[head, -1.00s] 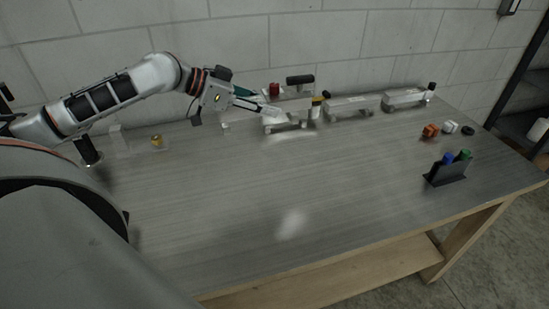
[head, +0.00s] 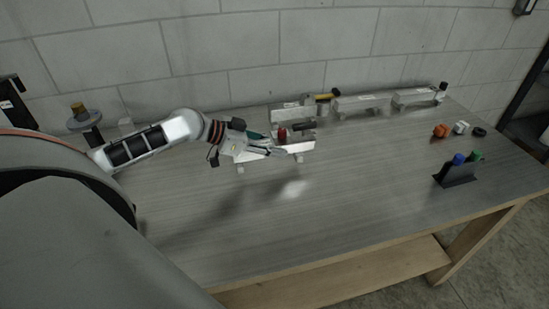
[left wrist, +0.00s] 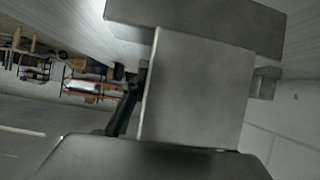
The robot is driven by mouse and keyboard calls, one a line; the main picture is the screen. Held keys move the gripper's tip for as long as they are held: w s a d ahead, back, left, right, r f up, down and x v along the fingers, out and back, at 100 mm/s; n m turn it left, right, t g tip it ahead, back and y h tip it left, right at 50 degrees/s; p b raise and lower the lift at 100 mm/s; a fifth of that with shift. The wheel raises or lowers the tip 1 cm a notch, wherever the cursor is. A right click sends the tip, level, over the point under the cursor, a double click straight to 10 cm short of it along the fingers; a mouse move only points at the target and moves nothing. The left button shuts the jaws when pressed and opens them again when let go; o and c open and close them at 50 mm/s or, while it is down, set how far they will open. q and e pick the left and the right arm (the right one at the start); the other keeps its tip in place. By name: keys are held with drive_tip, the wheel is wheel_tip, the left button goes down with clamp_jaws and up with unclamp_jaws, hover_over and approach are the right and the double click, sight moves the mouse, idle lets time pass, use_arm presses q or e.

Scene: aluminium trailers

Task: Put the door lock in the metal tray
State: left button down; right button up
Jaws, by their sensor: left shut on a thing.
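My left gripper (head: 283,151) is shut on a silver metal piece, which I take to be the door lock. A red part (head: 282,133) and a black part (head: 303,127) show just behind the fingers and seem to belong to it. In the left wrist view a flat silver block (left wrist: 200,90) fills the grip, with a grey bar across its top. The fingers hide part of the piece, and its clearance above the table is unclear. Long silver tray-like pieces (head: 360,103) stand along the back. I cannot tell which is the metal tray. My right gripper is not visible.
Another silver piece (head: 415,96) stands at the back right, and a yellow-and-black item (head: 322,97) near the back middle. Orange (head: 440,131), white (head: 461,127) and black (head: 479,131) small items lie right. A dark holder (head: 457,174) has blue and green items. The table's front middle is clear.

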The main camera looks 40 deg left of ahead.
use_arm(q)
drive_tip(key=shift+f, duration=1.95)
drive_tip(key=shift+f, duration=0.1)
drive_tip(key=shift+f+b, duration=0.15)
drive_tip(key=shift+b, duration=0.15)
drive_tip(key=c, duration=1.6)
unclamp_jaws()
